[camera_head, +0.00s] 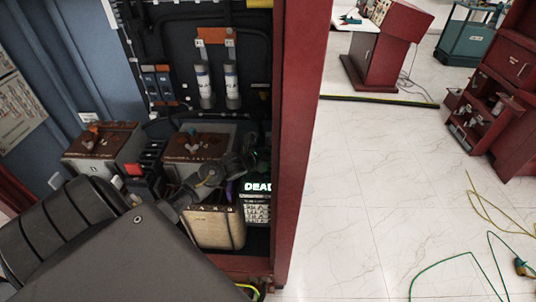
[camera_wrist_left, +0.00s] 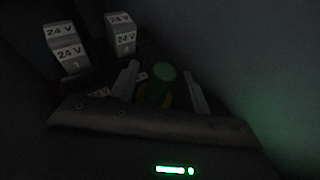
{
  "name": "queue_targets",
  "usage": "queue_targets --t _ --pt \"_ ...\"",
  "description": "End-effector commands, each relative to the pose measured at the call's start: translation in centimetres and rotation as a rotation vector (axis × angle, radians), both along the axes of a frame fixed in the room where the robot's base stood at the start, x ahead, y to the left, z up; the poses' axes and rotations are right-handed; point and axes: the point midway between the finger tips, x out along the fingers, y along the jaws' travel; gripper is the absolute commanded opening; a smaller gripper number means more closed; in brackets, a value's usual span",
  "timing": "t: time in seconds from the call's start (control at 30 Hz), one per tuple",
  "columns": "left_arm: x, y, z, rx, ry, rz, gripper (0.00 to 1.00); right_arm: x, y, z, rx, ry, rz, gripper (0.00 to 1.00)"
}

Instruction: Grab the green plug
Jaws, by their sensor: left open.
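The green plug (camera_wrist_left: 160,90) shows in the left wrist view as a dim green round-topped piece. It stands between the two fingers of my left gripper (camera_wrist_left: 160,69), which are apart with a finger on each side of it. I see a gap on both sides, so the fingers do not look closed on it. The picture is too dark to tell the plug's lower end. In the head view my left arm reaches into the open cabinet, and I cannot make out the plug there. My right gripper is in neither view.
White blocks marked 24 V (camera_wrist_left: 66,48) stand beyond the gripper at the left of the wrist view. In the head view, the cabinet's red post (camera_head: 300,130) bounds the right side. Two grey cylinders (camera_head: 204,86) hang above. Cables (camera_head: 455,256) lie on the floor.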

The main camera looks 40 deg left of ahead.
Motion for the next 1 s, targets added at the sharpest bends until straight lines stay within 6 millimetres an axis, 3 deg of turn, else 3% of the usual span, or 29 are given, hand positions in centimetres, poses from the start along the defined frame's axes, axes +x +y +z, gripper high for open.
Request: queue_targets --t 0.13,0.4,0.77,1.0 --pt "1.28 0.07 -0.48 0.0 0.0 0.002 0.47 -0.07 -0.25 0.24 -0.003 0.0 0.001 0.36" --pt "1.46 0.04 -0.65 0.001 0.0 0.001 0.47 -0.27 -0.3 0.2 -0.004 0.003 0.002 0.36" --pt "1.4 0.1 -0.63 0.001 0.0 0.002 0.0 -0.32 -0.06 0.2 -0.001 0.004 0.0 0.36" --pt "1.41 0.11 -0.58 0.002 0.0 0.001 0.0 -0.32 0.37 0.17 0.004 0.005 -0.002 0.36"
